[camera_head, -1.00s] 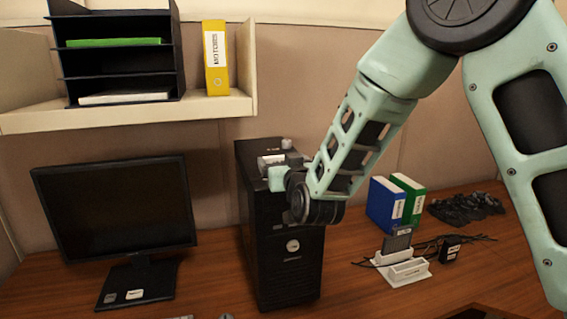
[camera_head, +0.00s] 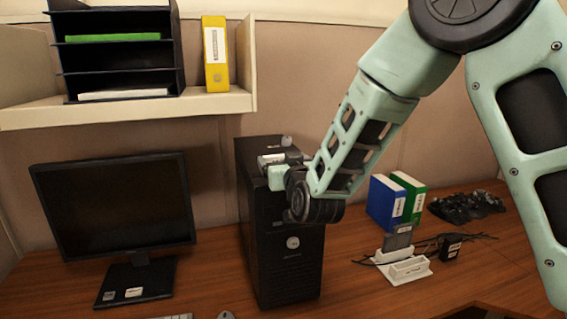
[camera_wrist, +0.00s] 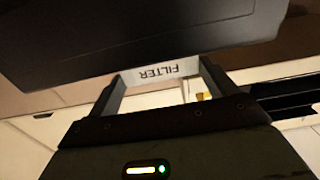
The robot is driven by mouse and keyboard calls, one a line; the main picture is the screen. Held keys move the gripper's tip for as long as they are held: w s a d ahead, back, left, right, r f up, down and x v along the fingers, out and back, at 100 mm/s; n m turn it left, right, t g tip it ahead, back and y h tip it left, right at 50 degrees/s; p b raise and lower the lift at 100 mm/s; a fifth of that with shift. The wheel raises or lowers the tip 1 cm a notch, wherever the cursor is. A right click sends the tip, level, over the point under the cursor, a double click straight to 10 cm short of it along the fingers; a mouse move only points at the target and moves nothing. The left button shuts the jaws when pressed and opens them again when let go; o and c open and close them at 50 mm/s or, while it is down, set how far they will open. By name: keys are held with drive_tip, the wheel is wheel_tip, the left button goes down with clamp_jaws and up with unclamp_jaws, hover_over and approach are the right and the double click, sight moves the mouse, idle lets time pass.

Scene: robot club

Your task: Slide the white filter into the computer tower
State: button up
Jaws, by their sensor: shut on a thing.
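The black computer tower (camera_head: 282,255) stands upright on the desk. It also fills the top of the wrist view as a dark panel (camera_wrist: 130,35). My gripper (camera_wrist: 163,84) is shut on the white filter (camera_wrist: 157,72), whose FILTER label reads upside down between the two fingers. The filter's far edge meets the tower's dark panel in the wrist view; I cannot tell how deep it sits. In the head view my gripper (camera_head: 272,165) is at the upper front of the tower, and my wrist hides part of that front.
A monitor (camera_head: 115,210) stands left of the tower. Blue (camera_head: 384,203) and green (camera_head: 410,195) binders, a white holder (camera_head: 408,270) and cables are to the right. A shelf (camera_head: 130,112) with a yellow binder (camera_head: 215,55) hangs above. Some desk in front of the binders is clear.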

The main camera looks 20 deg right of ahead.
idle(0.3)
drive_tip(key=o, duration=1.1)
wheel_tip(320, 180, up, 7)
drive_tip(key=p, duration=0.3)
drive_tip(key=shift+p, duration=0.3)
idle(0.4)
